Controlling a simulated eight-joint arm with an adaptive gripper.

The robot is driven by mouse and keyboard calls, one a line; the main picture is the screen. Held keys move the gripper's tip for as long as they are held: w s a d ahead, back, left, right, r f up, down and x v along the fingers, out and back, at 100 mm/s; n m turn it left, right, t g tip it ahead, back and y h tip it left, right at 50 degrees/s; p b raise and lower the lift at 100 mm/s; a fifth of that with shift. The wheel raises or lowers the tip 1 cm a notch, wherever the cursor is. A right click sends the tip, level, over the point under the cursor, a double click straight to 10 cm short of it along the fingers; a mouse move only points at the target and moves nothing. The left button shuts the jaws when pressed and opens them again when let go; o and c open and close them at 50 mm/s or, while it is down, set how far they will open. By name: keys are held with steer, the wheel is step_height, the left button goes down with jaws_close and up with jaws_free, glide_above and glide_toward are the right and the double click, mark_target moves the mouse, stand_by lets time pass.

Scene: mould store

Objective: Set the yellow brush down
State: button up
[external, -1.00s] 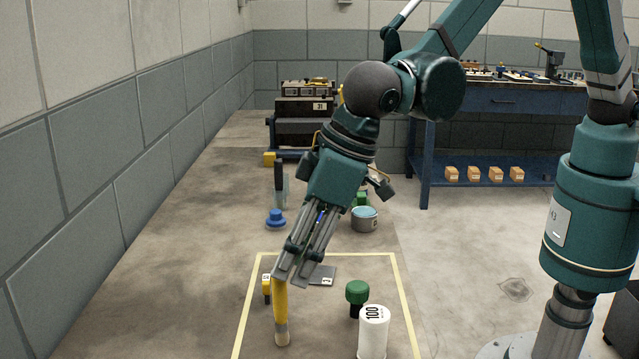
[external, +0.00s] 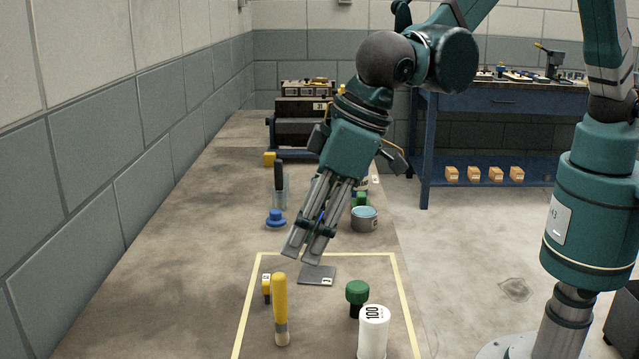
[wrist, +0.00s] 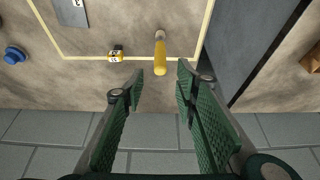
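A wall runs along the left.

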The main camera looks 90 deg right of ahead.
stand_by(0.4)
steer(key=s+d+r, duration=0.5)
steer(key=d+r, duration=0.2)
steer(key=d, duration=0.2)
steer(key=s+d+r+t, duration=0.1)
steer(key=s+d+r, duration=0.4)
steer(key=d, duration=0.5)
steer(key=s+d+r, duration=0.4)
steer(key=d+r, duration=0.4)
steer(key=d, duration=0.1)
steer(key=s+d+t, duration=0.1)
steer(key=s+d, duration=0.8)
steer(key=s, duration=0.4)
steer(key=s+d+f, duration=0.1)
steer(key=s+d, duration=0.9)
steer(key=s, duration=0.4)
steer(key=shift+s+d+f+t, duration=0.25)
steer(key=shift+s+t, duration=0.05)
steer(key=shift+t, duration=0.1)
